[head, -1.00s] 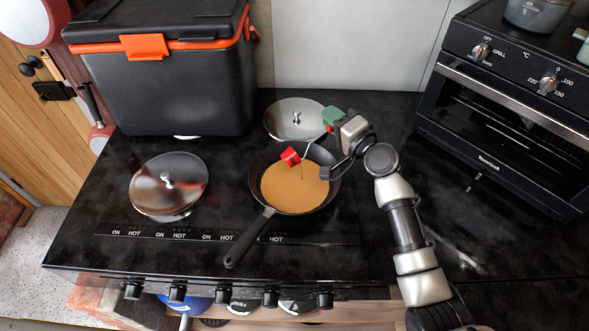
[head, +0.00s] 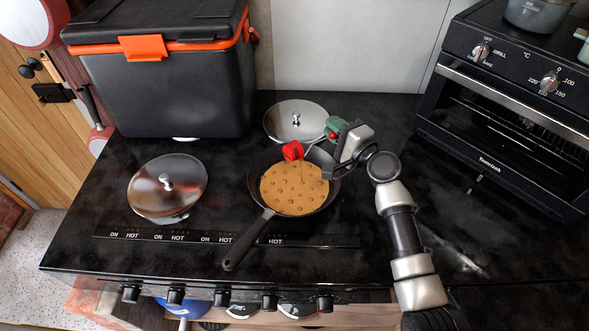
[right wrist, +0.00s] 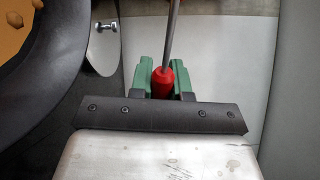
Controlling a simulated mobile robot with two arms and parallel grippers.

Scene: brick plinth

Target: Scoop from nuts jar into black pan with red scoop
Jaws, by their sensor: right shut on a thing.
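The black pan (head: 249,238) sits on the black hob with its handle toward the front left. Its tan filling now has several round brown nuts (head: 295,187) spread over it. The red scoop (head: 293,151) is at the pan's far side, its head tipped over the rim area. My right gripper (head: 331,132) is shut on the scoop's handle, at the pan's upper right. In the right wrist view the green fingertips (right wrist: 165,80) hold the red grip (right wrist: 163,84), with a metal rod running up from it. No nuts jar shows, and my left gripper is out of view.
A lid (head: 168,186) lies left of the pan, and another lid (head: 296,119) lies behind it. A large black cool box (head: 170,95) with an orange latch stands at the back left. A black oven (head: 510,120) stands at the right. The counter right of the pan is mostly clear.

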